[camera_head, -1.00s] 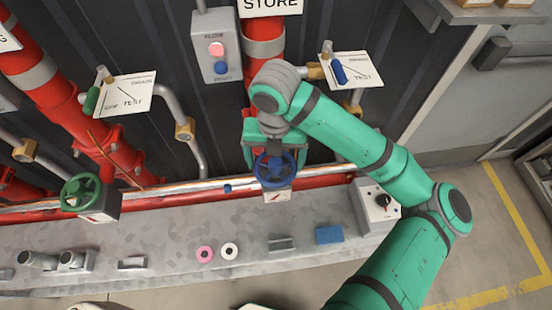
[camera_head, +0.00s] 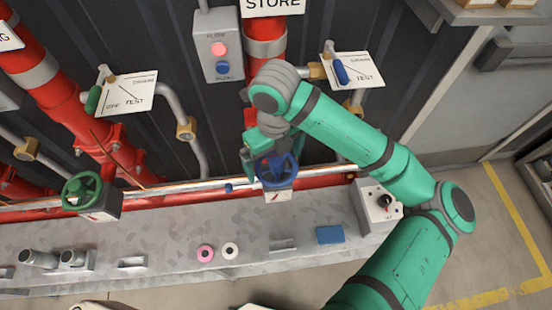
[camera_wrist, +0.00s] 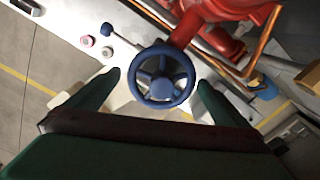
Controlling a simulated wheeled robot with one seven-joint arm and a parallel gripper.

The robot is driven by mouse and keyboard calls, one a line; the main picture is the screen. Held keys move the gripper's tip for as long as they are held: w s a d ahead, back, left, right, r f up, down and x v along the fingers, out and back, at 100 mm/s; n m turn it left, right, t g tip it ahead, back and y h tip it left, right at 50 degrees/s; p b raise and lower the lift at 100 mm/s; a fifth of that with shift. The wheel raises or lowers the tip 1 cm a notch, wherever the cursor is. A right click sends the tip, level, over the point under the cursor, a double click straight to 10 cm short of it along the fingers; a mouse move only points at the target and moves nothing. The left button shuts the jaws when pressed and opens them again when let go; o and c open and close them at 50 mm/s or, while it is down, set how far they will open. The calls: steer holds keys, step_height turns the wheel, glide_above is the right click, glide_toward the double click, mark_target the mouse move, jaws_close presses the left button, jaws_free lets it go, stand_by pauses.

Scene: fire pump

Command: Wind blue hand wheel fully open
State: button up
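The blue hand wheel (camera_head: 277,171) sits on its valve in front of the red pipe, below the STORE sign. In the wrist view the blue wheel (camera_wrist: 161,77) lies ahead, between my two fingers. Its rim, spokes and hub show clear of both fingertips. My gripper (camera_wrist: 159,82) is open, with a dark finger at either side of the wheel and a gap to each. In the head view my gripper (camera_head: 262,150) is just above and behind the wheel, partly hidden by my arm and the wheel.
A green hand wheel (camera_head: 82,190) stands at the left. A grey box with a black knob (camera_head: 380,203) is at the right of the ledge. Pink and white rings (camera_head: 205,253) and a blue block (camera_head: 329,235) lie on the grey ledge (camera_head: 170,235). Red pipes stand behind.

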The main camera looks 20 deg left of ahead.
steer(key=shift+d, duration=0.1)
steer(key=m, duration=0.4)
steer(key=shift+w, duration=0.1)
steer(key=m, duration=0.3)
steer(key=shift+d, duration=0.1)
steer(key=m, duration=0.6)
steer(key=shift+w+d+m, duration=0.1)
steer(key=shift+m, duration=0.2)
steer(key=m, duration=1)
steer(key=shift+d+m, duration=0.1)
steer(key=shift+m, duration=0.2)
